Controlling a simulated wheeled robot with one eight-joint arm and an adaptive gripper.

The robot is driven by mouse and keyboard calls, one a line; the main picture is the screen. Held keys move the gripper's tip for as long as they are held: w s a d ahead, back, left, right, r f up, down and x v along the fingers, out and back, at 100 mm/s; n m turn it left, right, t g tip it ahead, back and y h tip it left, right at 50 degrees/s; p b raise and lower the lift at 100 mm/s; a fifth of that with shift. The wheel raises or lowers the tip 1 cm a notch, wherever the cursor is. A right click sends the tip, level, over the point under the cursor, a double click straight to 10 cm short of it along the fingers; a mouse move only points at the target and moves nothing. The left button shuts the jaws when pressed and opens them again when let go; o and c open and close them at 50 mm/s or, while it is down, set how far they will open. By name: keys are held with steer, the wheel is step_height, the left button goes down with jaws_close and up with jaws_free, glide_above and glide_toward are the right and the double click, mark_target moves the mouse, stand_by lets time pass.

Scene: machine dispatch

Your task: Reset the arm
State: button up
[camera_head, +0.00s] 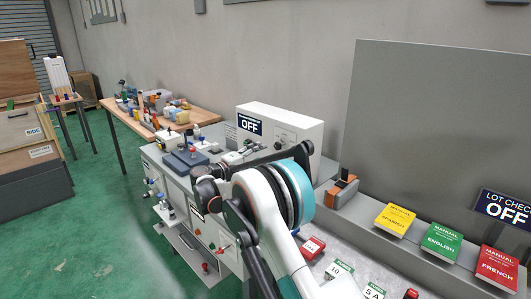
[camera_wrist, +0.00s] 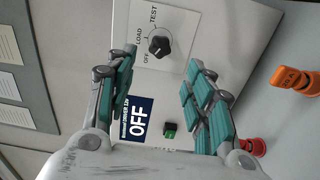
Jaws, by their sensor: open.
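My gripper (camera_wrist: 160,68) is open, its two teal-padded fingers spread apart with nothing between the tips. In the wrist view it faces a light grey panel with a black rotary knob (camera_wrist: 159,42) marked OFF, LOAD and TEST. A dark blue OFF display (camera_wrist: 138,119) and a small green button (camera_wrist: 170,130) show between the fingers, farther down. I cannot tell how far the fingertips are from the panel. In the head view my arm (camera_head: 272,212) reaches over the bench and hides part of it; the fingers are not clear there.
A white control box (camera_head: 297,125) with an OFF sign stands behind my arm. Yellow (camera_head: 394,219), green (camera_head: 441,241) and red (camera_head: 497,267) manuals lie at the right, by a LOT CHECK OFF sign (camera_head: 505,210). A wooden table (camera_head: 190,116) with clutter stands at the back left. Green floor is open at left.

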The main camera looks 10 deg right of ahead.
steer(key=shift+s+a, duration=0.25)
steer(key=shift+a, duration=0.1)
